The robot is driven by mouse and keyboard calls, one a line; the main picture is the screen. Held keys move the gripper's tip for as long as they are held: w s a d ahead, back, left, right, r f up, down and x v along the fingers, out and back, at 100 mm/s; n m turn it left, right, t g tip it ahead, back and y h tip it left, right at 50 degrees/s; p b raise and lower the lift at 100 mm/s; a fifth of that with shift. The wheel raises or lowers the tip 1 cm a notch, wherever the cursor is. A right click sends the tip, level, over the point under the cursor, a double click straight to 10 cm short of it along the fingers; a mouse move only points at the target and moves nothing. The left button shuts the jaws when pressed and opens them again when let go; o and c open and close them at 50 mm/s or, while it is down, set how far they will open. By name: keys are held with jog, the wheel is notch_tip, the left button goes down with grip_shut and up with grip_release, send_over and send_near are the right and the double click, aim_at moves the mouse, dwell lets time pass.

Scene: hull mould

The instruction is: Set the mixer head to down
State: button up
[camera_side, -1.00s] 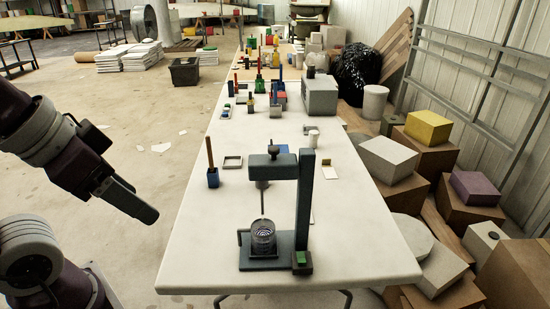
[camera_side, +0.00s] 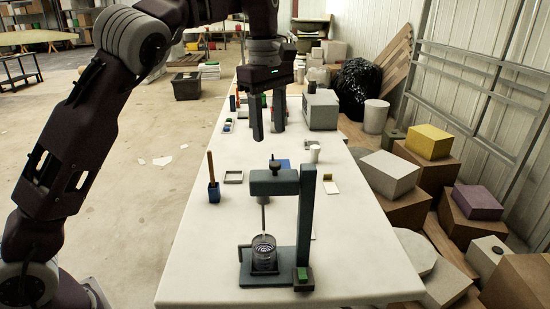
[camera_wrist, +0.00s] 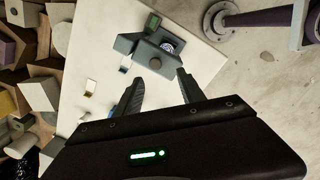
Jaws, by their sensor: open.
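The mixer stands upright near the front of the white table. Its blue-grey head (camera_side: 274,183) sits high on the post (camera_side: 306,215) and has a small dark knob (camera_side: 275,164) on top.
A blue holder with a wooden stick (camera_side: 213,190) stands left of the mixer. A small square frame (camera_side: 233,177) and a white cup (camera_side: 314,153) lie behind it. A grey box (camera_side: 320,110) stands farther back.

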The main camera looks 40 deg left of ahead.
aim_at(275, 164)
jog(key=shift+n, duration=0.3)
jog(key=f, duration=0.5)
jog(key=w+f, duration=0.1)
jog(key=f, duration=0.2)
jog(key=shift+w+d+f, duration=0.1)
jog(key=shift+d+f, duration=0.15)
jog(key=shift+d, duration=0.05)
jog(key=shift+c, duration=0.5)
grip_shut()
